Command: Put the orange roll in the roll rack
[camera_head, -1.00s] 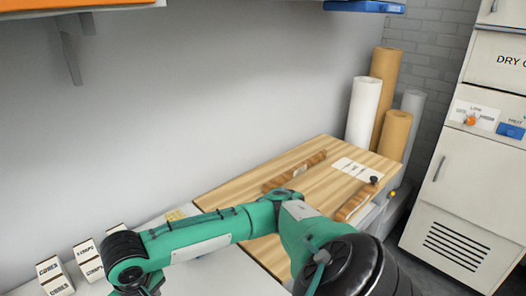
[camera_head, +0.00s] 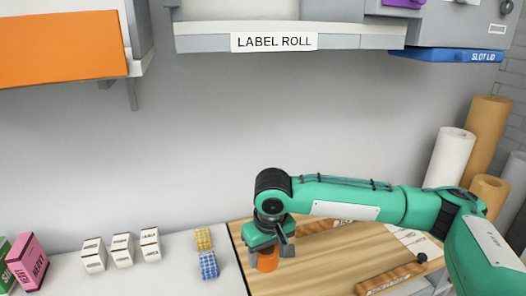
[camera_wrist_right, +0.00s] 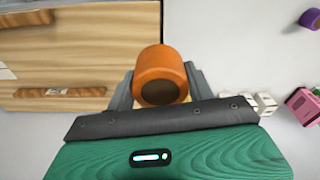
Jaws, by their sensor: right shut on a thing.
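My right gripper (camera_head: 266,246) is shut on the orange roll (camera_head: 267,262) at the left end of the wooden board. In the right wrist view, the orange roll (camera_wrist_right: 160,62) sits between the two grey fingers of the right gripper (camera_wrist_right: 158,78), its round dark-centred end facing the camera. How high the roll is above the board is hard to tell. A grey-white shelf on the wall bears a LABEL ROLL sign (camera_head: 274,41); I cannot tell whether it is the roll rack. My left gripper is out of view.
The wooden board (camera_head: 300,272) carries wooden strips. Yellow (camera_head: 203,239) and blue (camera_head: 208,265) checked blocks, white boxes (camera_head: 122,247) and a pink box (camera_head: 27,261) stand left of it. Tall upright rolls (camera_head: 448,158) stand at right. A blue slot lid (camera_head: 450,56) juts overhead.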

